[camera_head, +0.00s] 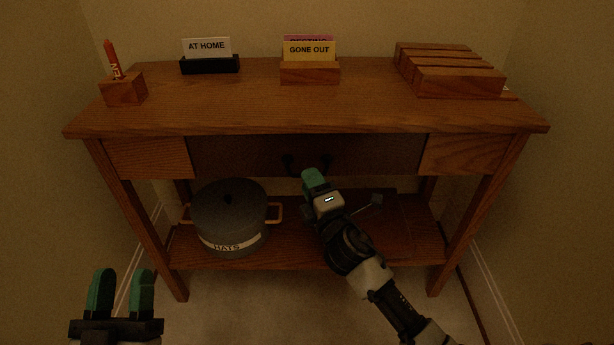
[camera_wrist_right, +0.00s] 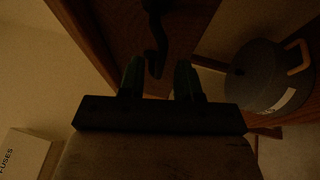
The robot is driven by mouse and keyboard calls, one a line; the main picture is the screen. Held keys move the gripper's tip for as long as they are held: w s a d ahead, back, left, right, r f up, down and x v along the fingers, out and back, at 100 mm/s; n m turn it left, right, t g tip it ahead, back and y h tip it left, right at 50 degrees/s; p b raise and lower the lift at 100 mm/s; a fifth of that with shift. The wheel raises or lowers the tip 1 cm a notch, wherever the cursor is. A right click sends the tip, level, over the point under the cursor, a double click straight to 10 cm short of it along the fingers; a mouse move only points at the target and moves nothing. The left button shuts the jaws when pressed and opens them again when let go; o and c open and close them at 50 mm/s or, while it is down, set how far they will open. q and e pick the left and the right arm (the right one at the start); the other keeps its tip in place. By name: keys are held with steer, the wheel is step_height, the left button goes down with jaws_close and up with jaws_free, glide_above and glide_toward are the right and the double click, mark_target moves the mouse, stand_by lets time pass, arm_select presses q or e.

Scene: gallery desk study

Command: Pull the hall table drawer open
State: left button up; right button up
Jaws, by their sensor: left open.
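The wooden hall table (camera_head: 330,115) stands against the wall. Its dark drawer front (camera_head: 235,155) sits in the middle below the top, between two lighter panels, and looks closed. A dark handle (camera_head: 289,163) is on it, partly hidden by my right gripper (camera_head: 313,178). In the right wrist view the handle (camera_wrist_right: 154,38) runs down to the gap between the two apart fingertips of my right gripper (camera_wrist_right: 159,72). I cannot tell whether they touch it. My left gripper (camera_head: 121,280) is open and empty at lower left, away from the table.
A grey pot (camera_head: 228,210) labelled HATS stands on the lower shelf (camera_head: 285,252). On top are a red candle in a block (camera_head: 124,92), two card holders (camera_head: 210,66) (camera_head: 310,73) and wooden blocks (camera_head: 450,78). A FUSES box (camera_wrist_right: 22,153) shows in the wrist view. Walls flank the table.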

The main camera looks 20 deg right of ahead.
steer(key=shift+x, duration=1.25)
jaws_close()
